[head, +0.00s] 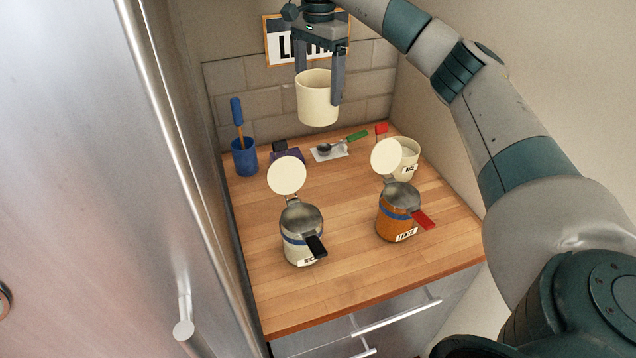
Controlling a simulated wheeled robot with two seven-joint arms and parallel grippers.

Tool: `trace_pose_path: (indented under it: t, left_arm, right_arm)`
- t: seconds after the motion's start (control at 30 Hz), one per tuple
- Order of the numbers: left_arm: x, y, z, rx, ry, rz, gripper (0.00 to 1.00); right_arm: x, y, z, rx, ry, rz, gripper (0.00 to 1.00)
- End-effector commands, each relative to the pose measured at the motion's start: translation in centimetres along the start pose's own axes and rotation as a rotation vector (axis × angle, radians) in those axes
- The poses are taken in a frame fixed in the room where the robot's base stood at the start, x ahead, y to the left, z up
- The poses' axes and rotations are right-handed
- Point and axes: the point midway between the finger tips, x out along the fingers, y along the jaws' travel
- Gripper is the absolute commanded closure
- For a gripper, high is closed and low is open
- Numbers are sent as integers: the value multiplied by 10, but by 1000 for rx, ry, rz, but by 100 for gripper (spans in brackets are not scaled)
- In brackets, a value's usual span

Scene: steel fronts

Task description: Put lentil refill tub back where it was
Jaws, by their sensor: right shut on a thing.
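My right gripper (320,86) is shut on a plain cream tub (317,104), one finger on each side, and holds it upright in the air above the back of the counter. No label shows on the side of this tub that faces me, so I cannot read its name. A jar labelled as lentils (394,222) has orange contents, a blue band, a red handle and a raised cream lid. A second cream tub (407,170), labelled as rice, stands behind that jar at the back right. My left gripper is not in view.
A rice jar (300,240) with raised lid and black handle stands left on the wooden counter (350,275). Behind are a blue cup (244,160) with a tool, a dark purple item (287,155) and a green-handled scoop (345,145). A wall sign (283,45) is partly hidden. A steel door closes the left.

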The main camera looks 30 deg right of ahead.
Motion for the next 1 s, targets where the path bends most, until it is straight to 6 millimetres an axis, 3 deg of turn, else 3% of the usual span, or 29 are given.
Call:
trace_pose_path:
  t: [0.33, 0.7, 1.0]
  left_arm:
    - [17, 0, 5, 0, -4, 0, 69]
    - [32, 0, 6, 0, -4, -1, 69]
    - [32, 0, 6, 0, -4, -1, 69]
  right_arm:
    - [51, 1, 0, 0, 0, 1, 57]
    - [123, 1, -1, 1, 0, 1, 57]
    - [129, 0, -1, 1, 0, -2, 57]
